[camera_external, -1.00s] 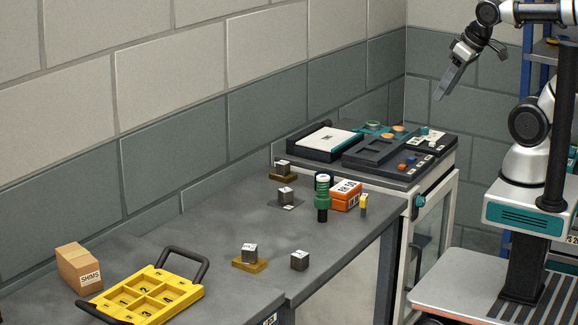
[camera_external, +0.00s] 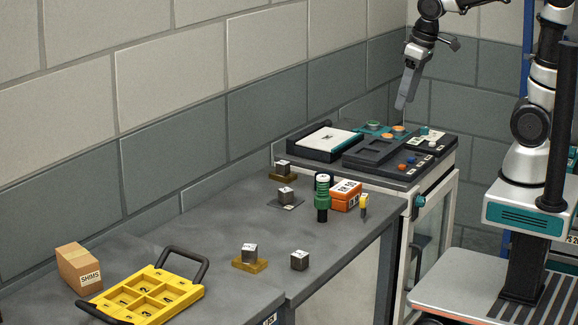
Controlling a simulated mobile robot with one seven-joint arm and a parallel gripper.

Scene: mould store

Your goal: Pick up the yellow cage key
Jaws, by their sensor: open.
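The yellow cage key (camera_external: 364,201) is a small yellow piece with a darker lower end. It is at the right edge of the grey bench, just right of the orange box (camera_external: 346,195). My gripper (camera_external: 401,106) is open and empty, pointing down in the air above the back of the control cabinet. It is well above and behind the key, touching nothing. The gap between its fingers cannot be made out from this side.
A green cylinder (camera_external: 322,200) stands left of the orange box. Several grey metal blocks, some on plates, are spread over the bench (camera_external: 225,215). A yellow tray (camera_external: 145,298) and a SHIMS box (camera_external: 80,268) are at the front. The control cabinet (camera_external: 410,172) adjoins the bench.

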